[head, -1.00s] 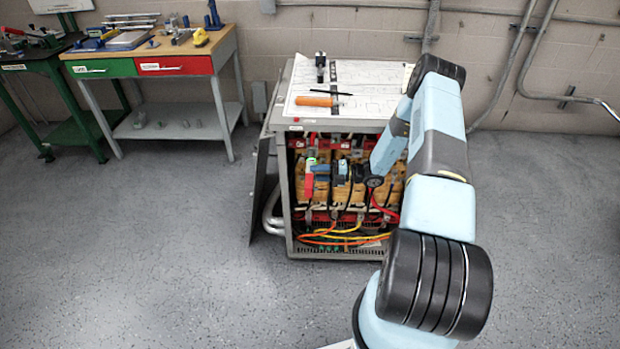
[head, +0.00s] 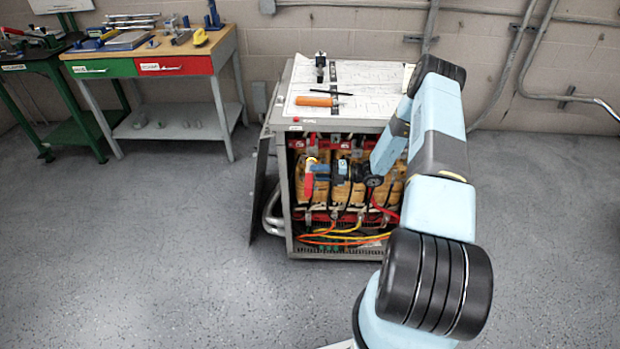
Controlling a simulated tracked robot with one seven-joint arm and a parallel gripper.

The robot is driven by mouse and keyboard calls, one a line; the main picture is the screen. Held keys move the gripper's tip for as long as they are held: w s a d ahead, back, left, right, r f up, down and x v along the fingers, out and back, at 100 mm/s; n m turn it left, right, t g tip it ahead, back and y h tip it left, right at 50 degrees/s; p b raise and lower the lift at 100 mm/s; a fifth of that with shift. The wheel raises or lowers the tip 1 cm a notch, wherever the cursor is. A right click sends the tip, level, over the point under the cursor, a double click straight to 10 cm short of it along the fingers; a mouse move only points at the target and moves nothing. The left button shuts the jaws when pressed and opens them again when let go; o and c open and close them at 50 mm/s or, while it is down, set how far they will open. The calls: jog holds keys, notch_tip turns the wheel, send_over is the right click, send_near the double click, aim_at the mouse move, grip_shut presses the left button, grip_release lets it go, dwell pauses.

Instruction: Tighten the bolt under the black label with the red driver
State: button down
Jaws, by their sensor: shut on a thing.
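The red driver (head: 309,185) is upright at the left part of the open front of the grey transformer cabinet (head: 287,205). My gripper (head: 314,171) reaches in from the right and is shut on the red driver. The driver's top end is near the upper row of cable terminals. The bolt and the black label cannot be made out at this size. Whether the driver touches a bolt cannot be told. My arm hides the right part of the cabinet's front.
An orange-handled tool (head: 315,101), a black cylinder (head: 320,62) and a dark pen-like rod (head: 330,93) lie or stand on the cabinet's paper-covered top. Orange cables (head: 335,238) run along its bottom. A workbench (head: 228,50) stands at the left. The floor between is clear.

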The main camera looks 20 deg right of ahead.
jog(key=shift+s+a, duration=0.2)
jog(key=shift+s, duration=0.5)
jog(key=shift+s+a, duration=0.25)
jog(key=shift+s, duration=0.45)
jog(key=shift+s+a, duration=0.2)
jog(key=shift+s, duration=0.5)
